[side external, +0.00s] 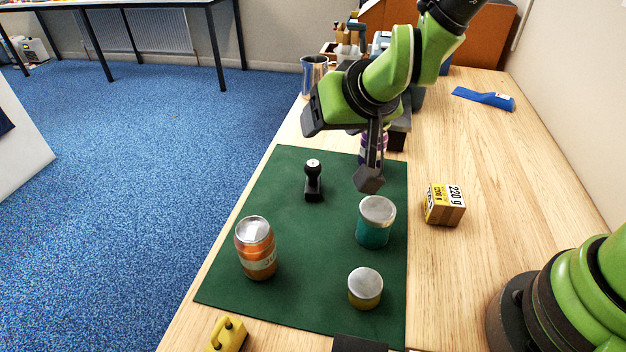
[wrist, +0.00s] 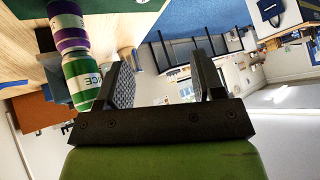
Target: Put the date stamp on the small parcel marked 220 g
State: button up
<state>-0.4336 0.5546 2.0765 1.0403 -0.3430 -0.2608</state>
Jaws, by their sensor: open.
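The date stamp (side external: 313,184), black with a round knob on a short neck, stands upright on the green mat (side external: 290,240) near its far left part. The small parcel marked 220 g (side external: 444,207), brown with a yellow and white label, sits on the bare wood just right of the mat. My gripper (side external: 369,178) is in the air above the mat, right of the stamp and left of the parcel, touching neither. In the wrist view my gripper (wrist: 165,78) is open with nothing between its fingers. I cannot make out the stamp or parcel there.
On the mat stand an orange can (side external: 256,248), a teal tin (side external: 376,222) and a yellow tin (side external: 365,289). A purple can is partly hidden behind my gripper. A metal cup (side external: 314,75), a blue object (side external: 484,98) and a yellow handled block (side external: 227,335) lie around.

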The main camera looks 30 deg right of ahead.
jog(key=h, duration=0.2)
send_near(314, 165)
jog(key=x, duration=0.3)
jog(key=shift+n, duration=0.3)
jog(key=x, duration=0.4)
jog(key=shift+s+d, duration=0.15)
jog(key=shift+d, duration=0.2)
jog(key=shift+a+x, duration=0.15)
jog(key=shift+x, duration=1.35)
jog(key=shift+a+x, duration=0.2)
jog(key=shift+x, duration=1.35)
jog(key=c, duration=1.1)
jog(key=shift+o, duration=0.2)
jog(key=shift+r, duration=0.15)
